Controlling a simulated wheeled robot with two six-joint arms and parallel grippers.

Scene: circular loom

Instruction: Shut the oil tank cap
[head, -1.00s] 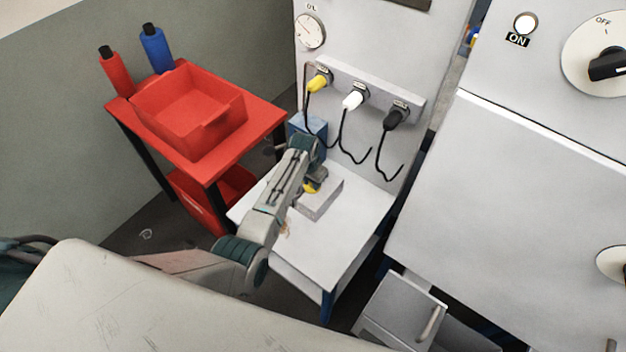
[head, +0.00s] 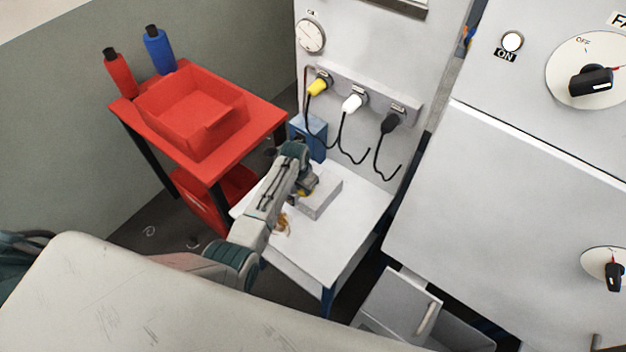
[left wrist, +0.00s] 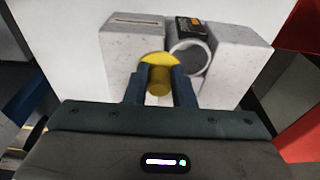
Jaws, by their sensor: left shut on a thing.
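The oil tank is a pale grey block (head: 323,197) on the white table, also in the left wrist view (left wrist: 232,62). There it shows a round open port (left wrist: 190,57) with a dark label above it. The yellow cap (left wrist: 158,80) is between the fingers of my left gripper (left wrist: 159,88), which is shut on it. The cap lies just left of the port and partly overlaps its edge in that view; I cannot tell whether they touch. In the head view my left gripper (head: 303,188) is beside the block and mostly hides the cap. My right gripper is not in view.
A white machine panel with yellow, white and black plugs (head: 352,104) on hanging cables stands behind the table (head: 330,245). A blue box (head: 311,138) is behind my left arm. A red cart (head: 262,120) with a bin and bottles stands to the left.

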